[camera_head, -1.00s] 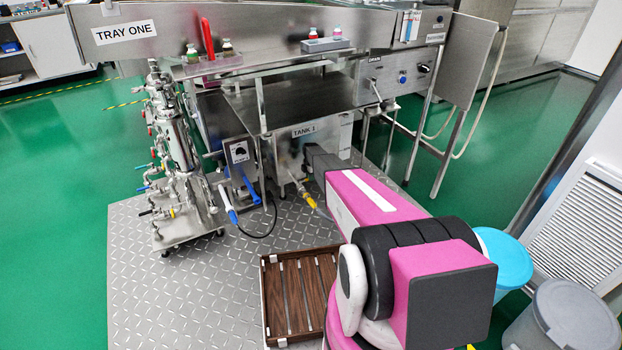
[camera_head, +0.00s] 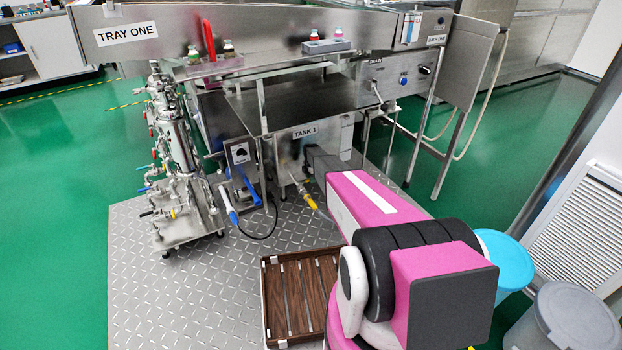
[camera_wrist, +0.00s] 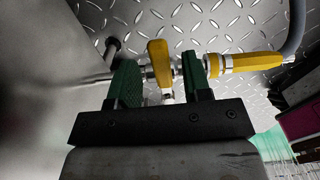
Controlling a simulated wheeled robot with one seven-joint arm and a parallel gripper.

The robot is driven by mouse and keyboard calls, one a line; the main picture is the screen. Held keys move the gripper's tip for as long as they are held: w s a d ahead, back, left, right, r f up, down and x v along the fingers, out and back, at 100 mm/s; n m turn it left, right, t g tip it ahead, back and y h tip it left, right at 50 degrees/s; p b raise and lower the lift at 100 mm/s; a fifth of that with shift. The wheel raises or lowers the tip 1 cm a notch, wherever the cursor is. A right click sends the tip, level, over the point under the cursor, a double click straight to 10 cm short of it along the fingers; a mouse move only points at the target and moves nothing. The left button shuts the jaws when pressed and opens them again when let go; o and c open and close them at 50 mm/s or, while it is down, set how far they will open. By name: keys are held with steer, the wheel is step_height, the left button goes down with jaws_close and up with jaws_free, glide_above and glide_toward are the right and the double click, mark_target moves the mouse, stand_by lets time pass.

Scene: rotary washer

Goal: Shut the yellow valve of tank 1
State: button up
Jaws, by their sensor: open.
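The yellow valve handle (camera_wrist: 159,63) shows in the wrist view between the two green fingers of my gripper (camera_wrist: 160,80). My gripper is open, with a finger on each side of the handle and a visible gap to each. The handle stands across the metal pipe, which runs sideways behind the fingers. In the head view, the tank (camera_head: 304,150) carries a TANK 1 label, and a yellow fitting (camera_head: 307,196) shows at its front outlet. My arm hides my gripper's fingers in that view.
A yellow connector (camera_wrist: 245,62) and grey hose lie right of my gripper. A blue-handled hose tool (camera_head: 229,206) hangs left of the tank. A slatted wooden crate (camera_head: 265,300) lies on the metal floor plate. A blue bin (camera_head: 508,255) stands right of my arm.

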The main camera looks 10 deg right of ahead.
steer(key=shift+r, duration=0.15)
step_height(320, 180, up, 10)
steer(key=shift+r, duration=0.25)
stand_by(0.3)
